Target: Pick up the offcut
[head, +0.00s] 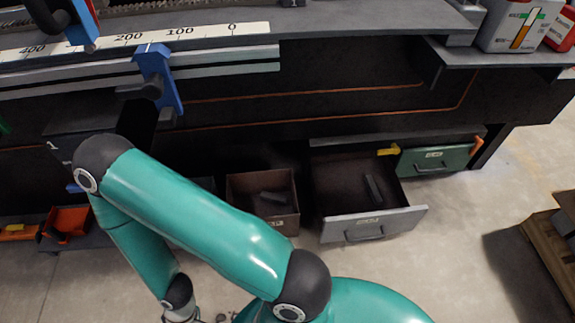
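A short dark piece (374,190) lies in the open grey-fronted drawer (373,226) below the bench. Another dark piece (273,198) lies in a brown open-topped box (264,222) to the left of that drawer. Both look like short lengths of dark chain or bar, and I cannot tell which is the offcut. One of my teal arms crosses the lower left and bends back down toward the bottom edge. Neither gripper shows in this view.
A bench with a white ruler strip (140,40) and a blue clamp or stop (157,80) runs above the drawers. A green-fronted drawer (436,160) is right of the open one. An orange bin (68,222) sits at left.

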